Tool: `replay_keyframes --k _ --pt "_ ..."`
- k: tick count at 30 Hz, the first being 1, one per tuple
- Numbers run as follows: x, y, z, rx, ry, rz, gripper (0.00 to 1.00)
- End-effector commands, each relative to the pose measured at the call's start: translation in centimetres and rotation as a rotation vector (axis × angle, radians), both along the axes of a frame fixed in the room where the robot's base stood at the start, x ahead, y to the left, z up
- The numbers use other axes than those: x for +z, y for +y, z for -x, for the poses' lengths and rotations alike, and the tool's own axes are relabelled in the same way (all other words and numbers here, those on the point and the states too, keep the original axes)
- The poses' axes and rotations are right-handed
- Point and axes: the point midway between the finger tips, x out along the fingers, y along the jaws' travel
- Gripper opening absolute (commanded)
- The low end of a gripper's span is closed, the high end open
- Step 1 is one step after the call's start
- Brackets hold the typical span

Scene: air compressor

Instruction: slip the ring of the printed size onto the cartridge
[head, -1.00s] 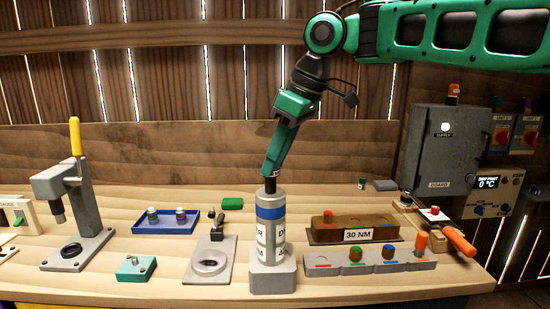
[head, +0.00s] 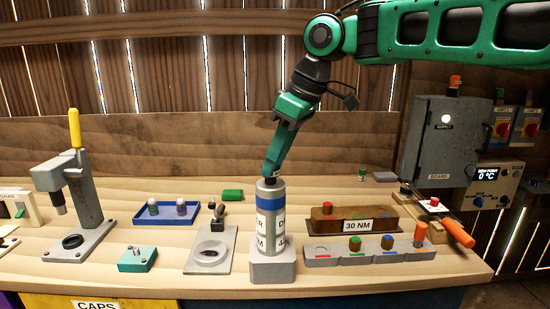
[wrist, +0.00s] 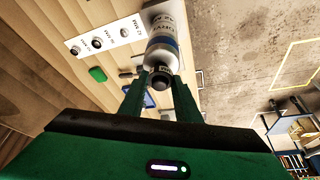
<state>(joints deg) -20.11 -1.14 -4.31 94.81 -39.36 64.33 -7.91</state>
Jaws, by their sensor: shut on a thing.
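The cartridge (head: 270,222) is a grey cylinder with a blue band and white printed labels, only partly readable. It stands upright in a grey base block (head: 273,268). My gripper (head: 270,177) points down at its top. In the wrist view, the two fingers (wrist: 161,83) are closed around a small dark round piece at the cartridge's (wrist: 163,35) near end. What that piece is cannot be told for sure. In the wrist view a white plate (wrist: 110,36) carries several dark round pieces beside small "MM" prints, perhaps the rings; the sizes are too small to read.
Left of the cartridge are a press (head: 85,200) with a yellow handle, a blue tray (head: 165,222), a teal block (head: 137,258) and a grey plate (head: 226,262). To the right are a brown "30 NM" block (head: 325,222) and a grey rack (head: 345,258).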

Motion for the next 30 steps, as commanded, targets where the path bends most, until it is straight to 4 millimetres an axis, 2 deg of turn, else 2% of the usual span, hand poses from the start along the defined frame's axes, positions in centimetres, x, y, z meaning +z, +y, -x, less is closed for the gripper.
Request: replay_keyframes --k 26,27,29,30 --pt "-1.9 0.0 0.0 -0.001 0.000 0.000 0.09" --pt "-1.8 0.0 0.0 -0.001 0.000 0.000 0.39" --pt "-1.8 0.0 0.0 -0.001 0.000 0.000 0.52" --pt "-1.8 0.0 0.0 -0.001 0.000 0.000 0.52"
